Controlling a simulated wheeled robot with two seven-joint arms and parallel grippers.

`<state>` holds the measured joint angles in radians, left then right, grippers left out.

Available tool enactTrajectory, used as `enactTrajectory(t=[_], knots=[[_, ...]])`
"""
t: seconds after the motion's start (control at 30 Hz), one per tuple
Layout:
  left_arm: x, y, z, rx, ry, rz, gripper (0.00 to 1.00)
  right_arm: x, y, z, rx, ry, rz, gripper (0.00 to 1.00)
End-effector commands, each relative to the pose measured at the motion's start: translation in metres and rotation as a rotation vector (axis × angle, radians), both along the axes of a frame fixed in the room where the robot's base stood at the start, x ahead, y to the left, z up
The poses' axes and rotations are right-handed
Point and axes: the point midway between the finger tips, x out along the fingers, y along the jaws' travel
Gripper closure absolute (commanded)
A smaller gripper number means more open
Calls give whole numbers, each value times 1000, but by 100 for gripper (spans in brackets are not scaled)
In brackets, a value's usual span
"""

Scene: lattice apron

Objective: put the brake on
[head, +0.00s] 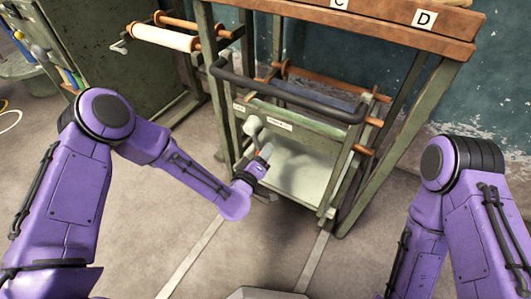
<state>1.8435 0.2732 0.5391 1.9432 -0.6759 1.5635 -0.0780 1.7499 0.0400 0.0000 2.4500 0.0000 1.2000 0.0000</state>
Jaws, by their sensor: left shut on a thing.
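A lever with a pale rounded knob (252,125) stands at the front left of the green-grey cart frame, below a small white label. I take it for the brake lever, but the label is too small to read. My left gripper (264,153) is at the lower part of this lever, just below the knob, and is shut on it. The fingers and the wrist hide the lever's lower end. My right arm shows at the right, but its gripper is out of the picture.
The cart has a dark push bar (290,90) across its front and a pale panel (300,170) below. It stands under a wooden-topped bench (370,28). A rack with rollers (163,37) is at the upper left. Pale floor lines (190,262) run over clear floor in front.

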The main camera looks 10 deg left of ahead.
Motion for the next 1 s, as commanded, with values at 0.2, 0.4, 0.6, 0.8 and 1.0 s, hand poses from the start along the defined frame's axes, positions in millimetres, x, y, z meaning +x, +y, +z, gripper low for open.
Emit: enactTrajectory(t=[0.2,0.4,0.6,0.8,1.0], knots=[[1,2,2,-12,0,8,100,0,0,1,0,0,0,57],[1,1,2,-13,-1,8,100,0,0,1,0,0,0,57],[1,0,2,-10,-1,4,35,0,0,1,0,0,0,57],[-3,0,2,-8,1,1,35,0,0,2,0,0,0,57],[-40,9,9,-8,3,-1,35,0,0,10,0,0,0,57]])
